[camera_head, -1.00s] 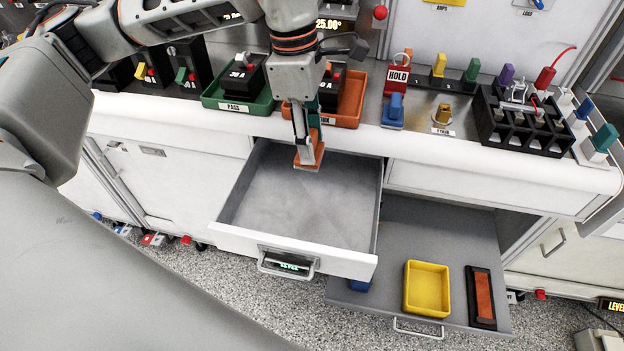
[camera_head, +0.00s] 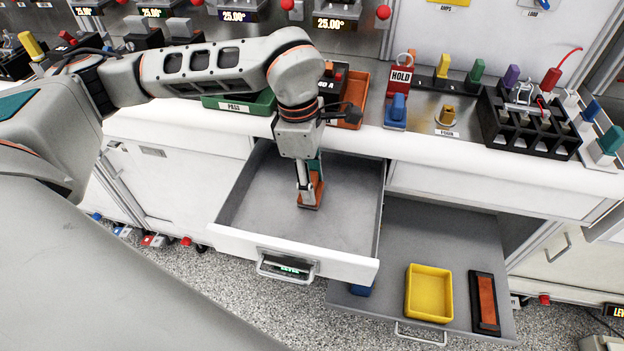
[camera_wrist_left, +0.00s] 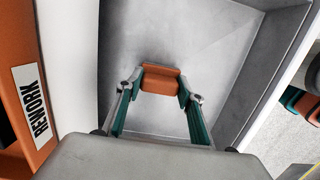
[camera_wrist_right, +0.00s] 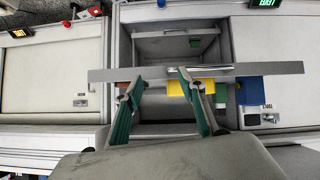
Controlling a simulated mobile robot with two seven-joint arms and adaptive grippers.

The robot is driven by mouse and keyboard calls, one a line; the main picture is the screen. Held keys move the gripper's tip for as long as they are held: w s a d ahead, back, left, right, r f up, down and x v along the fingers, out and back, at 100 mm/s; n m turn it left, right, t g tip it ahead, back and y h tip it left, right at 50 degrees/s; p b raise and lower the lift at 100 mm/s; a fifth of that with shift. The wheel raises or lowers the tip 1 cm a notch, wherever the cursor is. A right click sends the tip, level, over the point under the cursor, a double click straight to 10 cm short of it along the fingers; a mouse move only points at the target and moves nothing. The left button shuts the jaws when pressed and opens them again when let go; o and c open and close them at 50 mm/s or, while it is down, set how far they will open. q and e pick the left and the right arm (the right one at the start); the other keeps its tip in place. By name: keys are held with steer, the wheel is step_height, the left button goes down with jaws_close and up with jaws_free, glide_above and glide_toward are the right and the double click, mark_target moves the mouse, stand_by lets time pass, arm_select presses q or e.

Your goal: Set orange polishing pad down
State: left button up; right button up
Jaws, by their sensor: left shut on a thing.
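The orange polishing pad (camera_head: 312,190) is between the fingers of my left gripper (camera_head: 310,186), inside the open upper drawer (camera_head: 258,205). In the left wrist view the pad (camera_wrist_left: 161,79) sits between both fingertips of the left gripper (camera_wrist_left: 160,92), above the grey drawer floor (camera_wrist_left: 150,40). I cannot tell for sure whether the pad touches the floor. My right gripper (camera_wrist_right: 156,82) shows only in its own wrist view, its fingers apart with nothing visibly held between them.
A lower drawer (camera_head: 420,235) is open, with a yellow tray (camera_head: 428,293) and a black holder with an orange strip (camera_head: 486,302). An orange bin (camera_head: 356,92) and a green bin (camera_head: 236,105) stand on the counter behind. Most of the upper drawer is bare.

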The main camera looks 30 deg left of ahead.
arm_select(q)
steer(key=shift+f, duration=0.1)
steer(key=o, duration=1.3)
steer(key=shift+r, duration=0.45)
steer(key=r, duration=0.3)
steer(key=a+r, duration=0.1)
steer(key=r, duration=0.3)
steer(key=r+p, duration=0.1)
steer(key=r, duration=0.3)
steer(key=shift+s+a+r, duration=0.1)
steer(key=shift+s+a, duration=0.1)
steer(key=shift+a, duration=0.05)
